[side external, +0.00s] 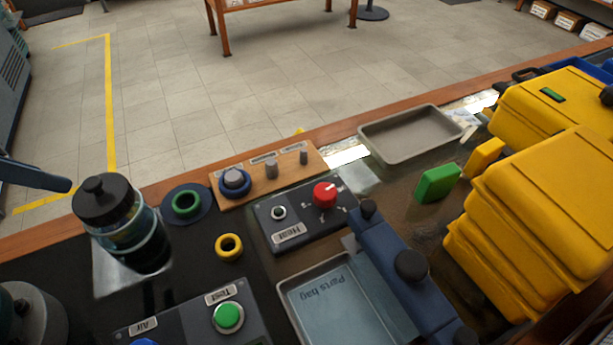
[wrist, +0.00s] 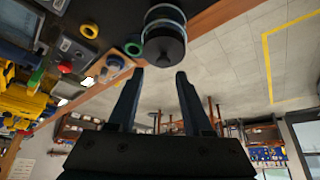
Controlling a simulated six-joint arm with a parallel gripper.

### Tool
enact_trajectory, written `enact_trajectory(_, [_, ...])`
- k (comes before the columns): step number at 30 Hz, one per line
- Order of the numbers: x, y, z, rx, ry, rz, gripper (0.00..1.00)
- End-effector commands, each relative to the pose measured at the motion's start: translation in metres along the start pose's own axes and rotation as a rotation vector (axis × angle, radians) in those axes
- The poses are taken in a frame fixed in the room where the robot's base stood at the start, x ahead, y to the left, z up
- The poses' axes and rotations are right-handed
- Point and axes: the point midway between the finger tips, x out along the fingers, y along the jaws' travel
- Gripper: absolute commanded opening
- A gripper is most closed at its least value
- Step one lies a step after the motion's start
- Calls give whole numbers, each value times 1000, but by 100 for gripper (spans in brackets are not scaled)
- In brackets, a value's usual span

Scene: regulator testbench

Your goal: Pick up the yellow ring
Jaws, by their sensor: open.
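The yellow ring (side external: 229,247) lies flat on the black mat, between the green ring (side external: 186,203) and the grey panel with a green button. Nothing covers it. It also shows in the upper left of the wrist view (wrist: 89,30). My gripper (wrist: 160,76) is open and empty in the wrist view, its two dark fingers well apart. It is clear of the ring, with the black-lidded jar (wrist: 165,42) appearing just beyond the fingertips. In the side view, a dark blue part at the left edge may be mine; I cannot tell.
The jar (side external: 125,225) stands left of the ring. A wooden peg board (side external: 285,170) with a blue ring on one peg, and the Heat box (side external: 300,218), lie behind and right. The Parts bag tray (side external: 290,290) and button panel (side external: 195,318) are in front.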

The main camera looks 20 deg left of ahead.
Motion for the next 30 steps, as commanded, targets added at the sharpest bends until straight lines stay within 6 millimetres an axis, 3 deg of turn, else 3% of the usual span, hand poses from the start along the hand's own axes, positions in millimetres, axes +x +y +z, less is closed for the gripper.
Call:
enact_trajectory(7, [0, 0, 0, 0, 0, 0, 50])
enact_trajectory(9, [0, 0, 0, 0, 0, 0, 77])
enact_trajectory(10, [0, 0, 0, 0, 0, 0, 81])
enact_trajectory(21, [-1, 0, -2, 35, 5, 0, 81])
enact_trajectory(25, [-9, 2, -24, 122, 27, 6, 81])
enact_trajectory(30, [-5, 19, -52, 284, -20, 46, 81])
